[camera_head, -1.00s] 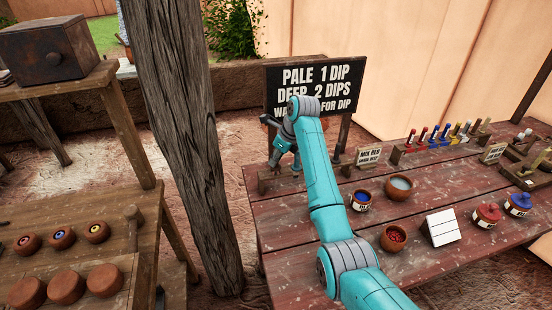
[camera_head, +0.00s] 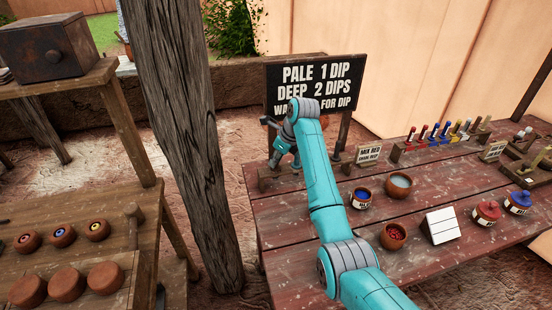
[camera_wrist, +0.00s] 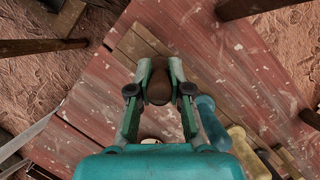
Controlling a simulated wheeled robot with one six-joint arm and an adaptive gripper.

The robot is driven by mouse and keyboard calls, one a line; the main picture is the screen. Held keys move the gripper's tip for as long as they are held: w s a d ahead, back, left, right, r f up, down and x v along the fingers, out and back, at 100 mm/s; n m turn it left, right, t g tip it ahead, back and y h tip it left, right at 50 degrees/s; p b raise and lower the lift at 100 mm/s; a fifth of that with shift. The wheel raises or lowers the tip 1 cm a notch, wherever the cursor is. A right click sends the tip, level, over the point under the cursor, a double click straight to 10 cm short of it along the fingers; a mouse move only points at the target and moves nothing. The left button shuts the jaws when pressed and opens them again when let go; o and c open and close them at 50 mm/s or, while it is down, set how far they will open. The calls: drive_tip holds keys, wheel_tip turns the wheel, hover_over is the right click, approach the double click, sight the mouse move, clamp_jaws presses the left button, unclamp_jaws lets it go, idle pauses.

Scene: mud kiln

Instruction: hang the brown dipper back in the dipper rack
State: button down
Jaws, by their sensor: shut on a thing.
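My gripper (camera_wrist: 160,82) is shut on the brown dipper (camera_wrist: 158,88) in the wrist view; its rounded brown handle end sits between the fingertips. A wooden strip, seemingly part of the dipper rack (camera_wrist: 132,45), lies below and beyond the fingers. I cannot tell whether the dipper touches it. In the head view my gripper (camera_head: 283,148) is at the table's far left corner, beside a wooden rack end (camera_head: 268,180). My arm hides most of that rack and the held dipper.
Blue (camera_wrist: 210,118) and yellow (camera_wrist: 243,148) handles stand close right of my gripper. A black sign (camera_head: 310,82) rises behind it. A rack of coloured handles (camera_head: 440,138), bowls (camera_head: 393,236), lidded jars (camera_head: 486,213) and a white block (camera_head: 441,227) occupy the table's right.

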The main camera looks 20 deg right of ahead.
drive_tip(key=shift+f, duration=0.15)
drive_tip(key=c, duration=0.5)
unclamp_jaws()
drive_tip(key=shift+c, duration=0.2)
drive_tip(key=shift+r, duration=3.75)
